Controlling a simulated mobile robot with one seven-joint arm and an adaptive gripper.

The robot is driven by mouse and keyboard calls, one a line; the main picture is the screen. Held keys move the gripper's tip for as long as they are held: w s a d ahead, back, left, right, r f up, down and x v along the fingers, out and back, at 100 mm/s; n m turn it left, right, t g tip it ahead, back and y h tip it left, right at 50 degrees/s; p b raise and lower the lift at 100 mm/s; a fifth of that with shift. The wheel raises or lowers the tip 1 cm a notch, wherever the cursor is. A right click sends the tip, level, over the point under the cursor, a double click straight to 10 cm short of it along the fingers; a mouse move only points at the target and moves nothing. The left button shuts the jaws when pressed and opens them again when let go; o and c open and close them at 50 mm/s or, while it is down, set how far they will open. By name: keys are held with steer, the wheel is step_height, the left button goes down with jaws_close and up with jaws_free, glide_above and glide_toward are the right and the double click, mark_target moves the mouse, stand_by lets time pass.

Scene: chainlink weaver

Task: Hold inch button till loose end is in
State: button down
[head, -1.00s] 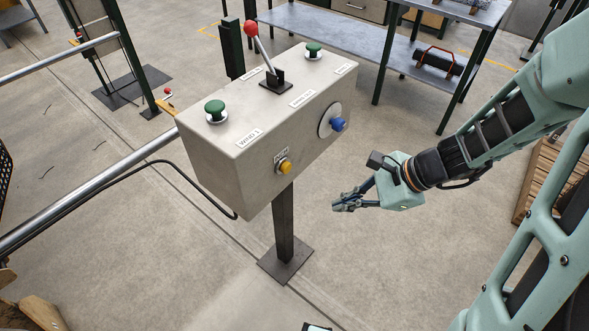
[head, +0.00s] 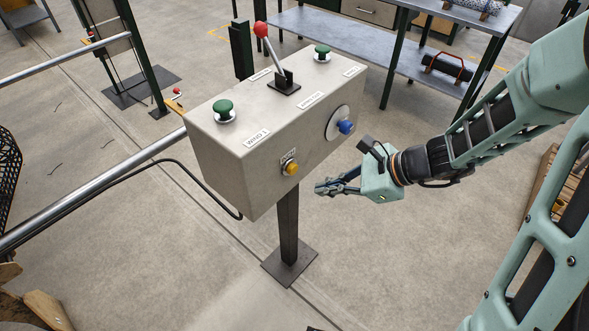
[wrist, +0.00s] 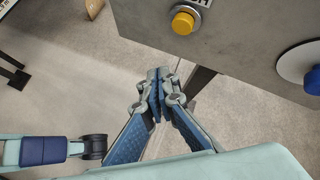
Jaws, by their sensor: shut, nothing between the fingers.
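The inch button is a yellow push button (head: 291,169) on the front face of a grey control box (head: 225,172), under a small label. It also shows at the top of the wrist view (wrist: 184,22). My gripper (head: 318,188) is shut and empty, pointing left toward the box, to the right of the button in the head view. In the wrist view the closed fingertips (wrist: 159,72) are below the button, apart from it. I cannot make out a loose wire end in these frames.
The box carries a blue knob (head: 346,127) on a round plate, green buttons (head: 224,108) and a red-topped lever (head: 261,30). It stands on a dark post (head: 288,225). A metal rail (head: 100,187) and black cable lie left. A shelved table (head: 345,45) stands behind.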

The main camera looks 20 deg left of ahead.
steer(key=shift+w+a, duration=0.3)
steer(key=shift+a, duration=0.5)
steer(key=shift+w+a, duration=0.35)
steer(key=shift+a, duration=0.4)
steer(key=shift+w+a, duration=0.3)
steer(key=shift+a, duration=0.5)
steer(key=shift+a, duration=0.1)
steer(key=shift+w+a, duration=0.15)
steer(key=shift+a, duration=0.15)
steer(key=shift+w+a, duration=0.15)
steer(key=shift+a, duration=0.3)
stand_by(1.3)
steer(key=shift+d, duration=0.15)
stand_by(1.8)
steer(key=shift+s+d+b, duration=0.3)
steer(key=shift+d, duration=0.4)
steer(key=shift+d, duration=0.1)
steer(key=shift+s+d, duration=0.35)
steer(key=shift+d, duration=0.4)
steer(key=shift+s+d, duration=0.3)
steer(key=shift+d, duration=0.45)
steer(key=shift+s+d, duration=0.35)
steer(key=shift+d, duration=0.4)
